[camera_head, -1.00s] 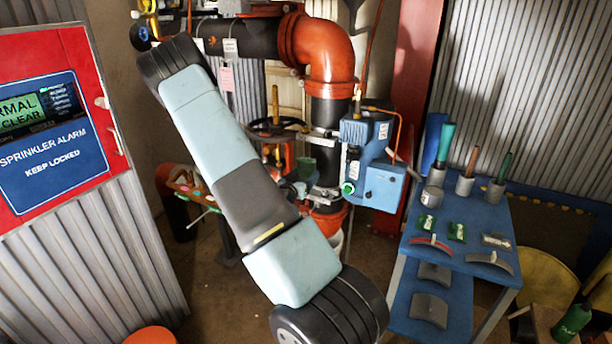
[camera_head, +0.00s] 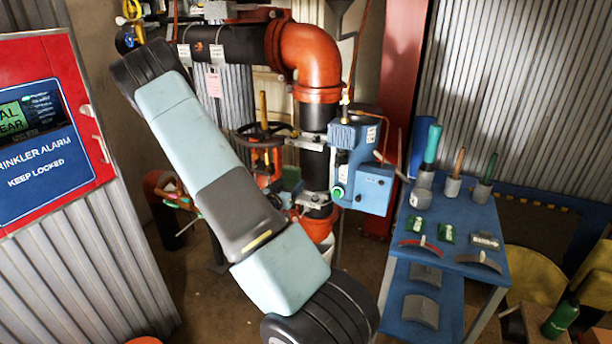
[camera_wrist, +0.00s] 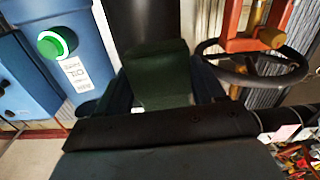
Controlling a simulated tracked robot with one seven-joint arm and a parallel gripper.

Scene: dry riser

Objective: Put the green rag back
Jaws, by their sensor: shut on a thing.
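The green rag (camera_wrist: 160,75) shows as a dark green piece in the middle of the wrist view. My gripper (camera_wrist: 160,88) is shut on it, with its dark fingers on either side. The rag is held up in front of a black pipe, between a blue box and a handwheel; whether it touches the pipe I cannot tell.
A blue box with a green button (camera_head: 360,175) is by the black and orange pipe (camera_head: 315,55). A handwheel (camera_wrist: 250,62) is at right in the wrist view. A blue table (camera_head: 455,222) with tools in cups stands right. The red alarm panel (camera_head: 75,130) is left.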

